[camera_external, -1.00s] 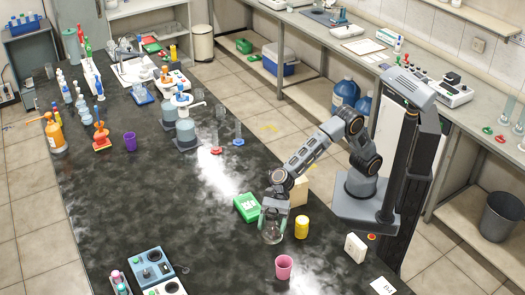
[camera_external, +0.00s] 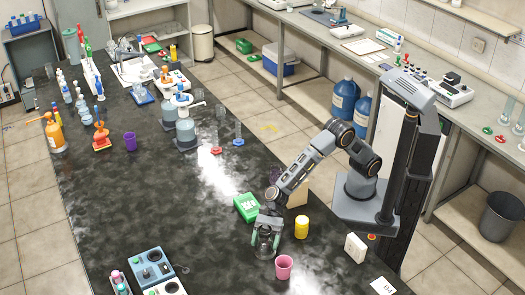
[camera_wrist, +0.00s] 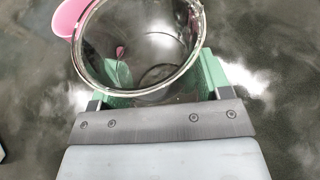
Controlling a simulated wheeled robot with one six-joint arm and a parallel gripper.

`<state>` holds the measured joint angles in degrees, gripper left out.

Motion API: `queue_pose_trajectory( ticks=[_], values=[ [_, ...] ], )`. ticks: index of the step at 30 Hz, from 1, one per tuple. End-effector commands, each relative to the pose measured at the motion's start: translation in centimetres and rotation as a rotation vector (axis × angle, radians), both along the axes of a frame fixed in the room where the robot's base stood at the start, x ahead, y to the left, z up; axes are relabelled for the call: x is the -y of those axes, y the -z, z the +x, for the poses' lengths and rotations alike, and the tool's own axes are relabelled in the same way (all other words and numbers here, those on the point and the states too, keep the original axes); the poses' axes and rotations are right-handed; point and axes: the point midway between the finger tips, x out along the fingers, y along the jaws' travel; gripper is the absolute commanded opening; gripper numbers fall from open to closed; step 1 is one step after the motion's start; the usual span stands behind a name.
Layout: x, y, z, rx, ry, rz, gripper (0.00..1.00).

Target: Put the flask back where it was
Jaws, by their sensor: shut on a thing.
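The clear glass flask (camera_external: 264,252) is between the fingers of my gripper (camera_external: 266,238) in the external view, over the front part of the dark bench. In the wrist view the flask's round glass rim (camera_wrist: 140,88) fills the upper middle, with the green fingers of my gripper (camera_wrist: 160,92) on either side. My gripper is shut on the flask, which looks roughly upright. I cannot tell whether its base touches the bench; the lower body is hard to see through the glass.
A pink cup (camera_external: 283,267) stands close to the right of the flask. A yellow jar (camera_external: 301,228) and a green box (camera_external: 247,207) are behind it. A blue-grey stirrer unit (camera_external: 152,266) is to the left. Dark bench between the stirrer and the flask is clear.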

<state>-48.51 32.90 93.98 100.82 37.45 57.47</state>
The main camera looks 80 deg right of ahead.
Motion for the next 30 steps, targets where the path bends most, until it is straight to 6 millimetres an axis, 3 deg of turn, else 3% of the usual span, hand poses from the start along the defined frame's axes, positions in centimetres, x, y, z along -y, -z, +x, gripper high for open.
queue_pose_trajectory(
  ticks=[6,7,14,24,30],
  values=[
    [0.0,0.4,0.0,0.000,0.000,0.001,0.40],
    [0.0,0.2,0.0,0.000,0.000,0.000,0.74],
    [0.0,0.2,0.0,-0.001,0.000,0.000,0.96],
    [0.2,-0.3,0.0,0.000,0.001,0.000,0.96],
    [3.1,-1.4,0.0,0.000,0.003,0.001,0.96]
  ],
)
